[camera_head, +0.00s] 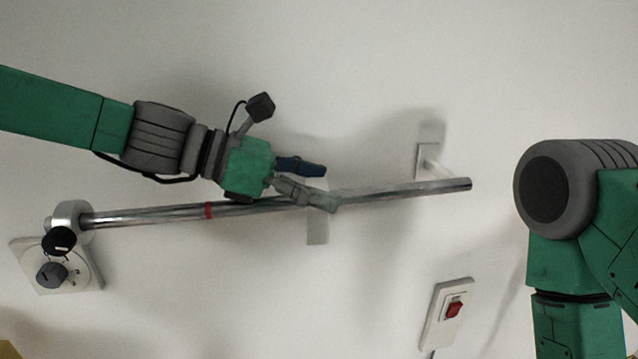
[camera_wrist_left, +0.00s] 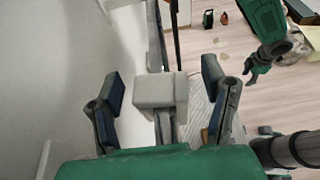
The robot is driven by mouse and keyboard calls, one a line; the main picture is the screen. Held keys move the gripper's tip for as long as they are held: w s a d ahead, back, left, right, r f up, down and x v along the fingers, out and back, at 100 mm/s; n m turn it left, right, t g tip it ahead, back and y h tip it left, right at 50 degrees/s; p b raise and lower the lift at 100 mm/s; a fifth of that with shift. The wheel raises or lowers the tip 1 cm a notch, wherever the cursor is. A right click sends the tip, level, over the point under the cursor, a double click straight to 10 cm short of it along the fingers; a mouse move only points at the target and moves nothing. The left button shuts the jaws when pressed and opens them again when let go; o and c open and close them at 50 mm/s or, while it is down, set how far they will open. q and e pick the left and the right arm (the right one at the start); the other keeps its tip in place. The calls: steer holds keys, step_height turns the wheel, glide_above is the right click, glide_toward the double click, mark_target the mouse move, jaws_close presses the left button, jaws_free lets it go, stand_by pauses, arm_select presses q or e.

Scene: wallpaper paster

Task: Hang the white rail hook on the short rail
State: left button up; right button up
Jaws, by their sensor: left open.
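The short rail (camera_head: 385,190) is a chrome bar with a red band, running along the wall from a round fitting at left to a free end at right. The white rail hook (camera_head: 317,228) shows as a pale piece just below the rail, partly behind my left fingers. My left gripper (camera_head: 328,187) is open at the rail. In the left wrist view, the hook's pale block (camera_wrist_left: 160,90) sits between the two spread fingers, with gaps on both sides. The fingers hide how hook and rail meet. My right gripper (camera_wrist_left: 254,76) is small and dark in the wrist view.
A wall bracket (camera_head: 430,163) stands behind the rail near its right end. A dial plate (camera_head: 57,264) is below the left fitting. A red switch (camera_head: 453,308) is on the wall at lower right. Bare wall lies below the rail's middle.

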arm_select(q)
steer(key=v, duration=1.2)
steer(key=shift+d, duration=0.1)
